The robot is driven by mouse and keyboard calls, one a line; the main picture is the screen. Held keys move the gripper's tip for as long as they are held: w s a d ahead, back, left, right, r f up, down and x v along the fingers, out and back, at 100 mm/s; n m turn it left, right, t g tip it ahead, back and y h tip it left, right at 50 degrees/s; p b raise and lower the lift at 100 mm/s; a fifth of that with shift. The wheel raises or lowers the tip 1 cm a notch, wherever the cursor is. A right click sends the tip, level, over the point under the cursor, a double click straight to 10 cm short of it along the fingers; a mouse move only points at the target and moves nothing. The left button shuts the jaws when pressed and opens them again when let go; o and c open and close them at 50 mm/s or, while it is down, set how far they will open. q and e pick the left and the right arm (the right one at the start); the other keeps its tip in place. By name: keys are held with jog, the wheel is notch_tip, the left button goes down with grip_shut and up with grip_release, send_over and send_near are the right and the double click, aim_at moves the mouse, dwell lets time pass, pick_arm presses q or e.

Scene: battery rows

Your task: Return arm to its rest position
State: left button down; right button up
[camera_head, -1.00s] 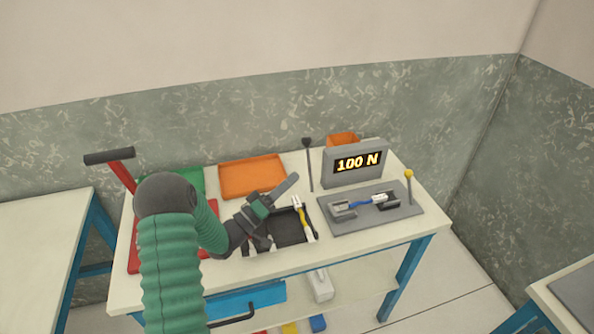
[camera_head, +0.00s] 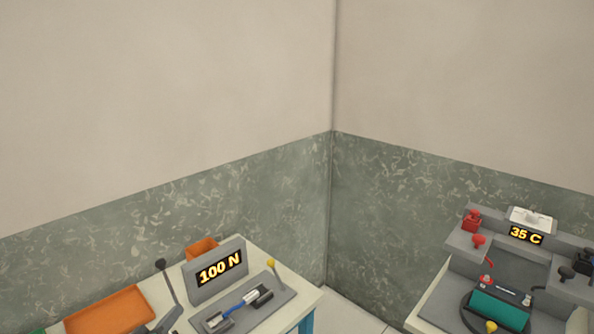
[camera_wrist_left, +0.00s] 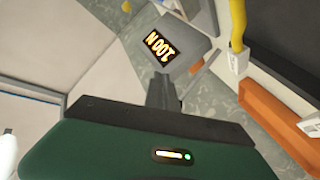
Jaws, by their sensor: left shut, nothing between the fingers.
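My left gripper (camera_head: 170,318) shows only as a grey fingertip at the bottom edge of the head view, left of the tester. The rest of that arm is out of the picture there. In the left wrist view its dark fingers (camera_wrist_left: 164,92) are together with nothing between them, in front of its green body. The fingers point toward the grey 100 N display (camera_wrist_left: 165,50). My right gripper is in neither view.
The 100 N tester (camera_head: 218,270) has a blue cable (camera_head: 240,304) on its base. An orange tray (camera_head: 108,312) lies left of it. A yellow cable (camera_wrist_left: 237,22) is close by in the wrist view. A 35 C station (camera_head: 525,235) stands right, beyond a floor gap.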

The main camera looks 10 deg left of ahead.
pick_arm(q)
jog(key=s+d+m+g+y+p, duration=0.1)
jog(key=s+d+m+g+p, duration=0.1)
jog(key=s+d+g, duration=0.5)
jog(key=s+d+m+g+p, duration=0.3)
jog(key=s+d+g, duration=0.4)
jog(key=s, duration=0.9)
jog(key=d, duration=0.3)
jog(key=shift+s+d+f+m+y, duration=0.15)
jog(key=shift+s+f+m+y, duration=0.25)
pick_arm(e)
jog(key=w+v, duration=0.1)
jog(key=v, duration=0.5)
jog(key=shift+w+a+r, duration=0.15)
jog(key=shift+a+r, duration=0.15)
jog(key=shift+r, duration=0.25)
pick_arm(q)
jog(key=shift+d, duration=0.2)
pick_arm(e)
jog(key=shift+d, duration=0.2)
pick_arm(q)
jog(key=shift+a, duration=0.1)
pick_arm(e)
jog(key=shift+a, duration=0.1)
